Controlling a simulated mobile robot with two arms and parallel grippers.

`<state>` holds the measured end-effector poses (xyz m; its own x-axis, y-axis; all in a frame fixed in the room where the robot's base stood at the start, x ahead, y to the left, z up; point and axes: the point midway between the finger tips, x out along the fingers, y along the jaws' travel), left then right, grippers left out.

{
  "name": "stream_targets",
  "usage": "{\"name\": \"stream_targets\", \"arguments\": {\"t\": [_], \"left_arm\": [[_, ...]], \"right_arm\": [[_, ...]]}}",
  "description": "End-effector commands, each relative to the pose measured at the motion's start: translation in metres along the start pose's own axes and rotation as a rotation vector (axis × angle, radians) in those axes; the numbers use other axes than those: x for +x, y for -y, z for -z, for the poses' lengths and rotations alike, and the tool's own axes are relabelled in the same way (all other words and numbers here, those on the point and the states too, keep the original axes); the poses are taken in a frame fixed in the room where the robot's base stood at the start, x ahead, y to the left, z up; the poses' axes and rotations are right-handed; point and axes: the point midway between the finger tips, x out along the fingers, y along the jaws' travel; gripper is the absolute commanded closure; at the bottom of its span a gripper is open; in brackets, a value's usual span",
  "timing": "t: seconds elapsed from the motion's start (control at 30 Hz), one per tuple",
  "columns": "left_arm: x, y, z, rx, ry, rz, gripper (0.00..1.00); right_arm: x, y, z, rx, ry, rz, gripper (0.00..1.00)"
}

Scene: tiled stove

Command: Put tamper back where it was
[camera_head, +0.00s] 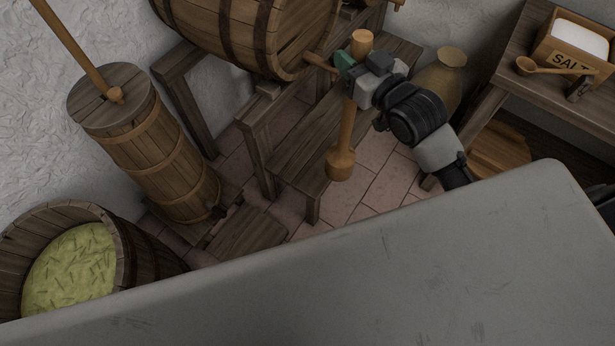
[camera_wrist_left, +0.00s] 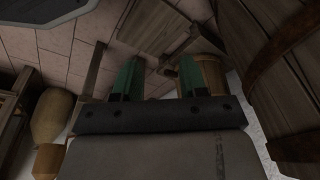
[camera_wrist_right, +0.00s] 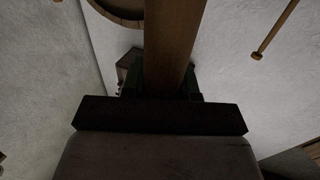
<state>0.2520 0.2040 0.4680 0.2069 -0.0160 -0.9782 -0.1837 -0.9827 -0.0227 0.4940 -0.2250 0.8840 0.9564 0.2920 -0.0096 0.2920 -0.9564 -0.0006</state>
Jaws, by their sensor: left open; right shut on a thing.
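The wooden tamper (camera_head: 346,130) hangs upright in the head view, its thick round head at the bottom in front of the low bench. My right gripper (camera_head: 348,66) is shut around the upper part of its handle. In the right wrist view the handle (camera_wrist_right: 172,45) runs up between the fingers (camera_wrist_right: 165,82). A wooden knob shows just above the gripper and looks like the handle's top. My left gripper (camera_wrist_left: 160,80) is open and empty in the left wrist view, and is not visible in the head view.
A tub (camera_head: 125,245) of shredded green cabbage stands lower left, beside a tall churn (camera_head: 160,150) with a stick. A large barrel (camera_head: 235,25) lies on a stand. A bench (camera_head: 300,135), clay jar (camera_head: 440,75) and salt box (camera_head: 575,45) on a table are nearby.

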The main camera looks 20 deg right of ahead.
Motion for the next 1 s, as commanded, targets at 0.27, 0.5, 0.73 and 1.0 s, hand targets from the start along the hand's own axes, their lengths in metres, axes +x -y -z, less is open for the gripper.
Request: {"name": "stream_targets", "arguments": {"t": [0.27, 0.5, 0.73, 1.0], "left_arm": [[-0.004, 0.001, 0.018, -0.005, -0.036, 0.004, 0.57], [-0.018, 0.002, 0.023, -0.007, -0.044, 0.006, 0.57], [-0.033, 0.003, 0.027, -0.009, -0.055, 0.008, 0.57], [-0.069, 0.004, 0.031, -0.012, -0.075, 0.011, 0.57]], "right_arm": [[0.018, -0.027, -0.029, -0.006, -0.009, 0.041, 0.97], [0.024, -0.035, -0.032, -0.002, -0.006, 0.051, 0.97], [0.045, -0.023, -0.044, 0.004, -0.009, 0.054, 0.97], [0.09, 0.005, -0.076, 0.005, -0.009, 0.054, 0.97]]}}
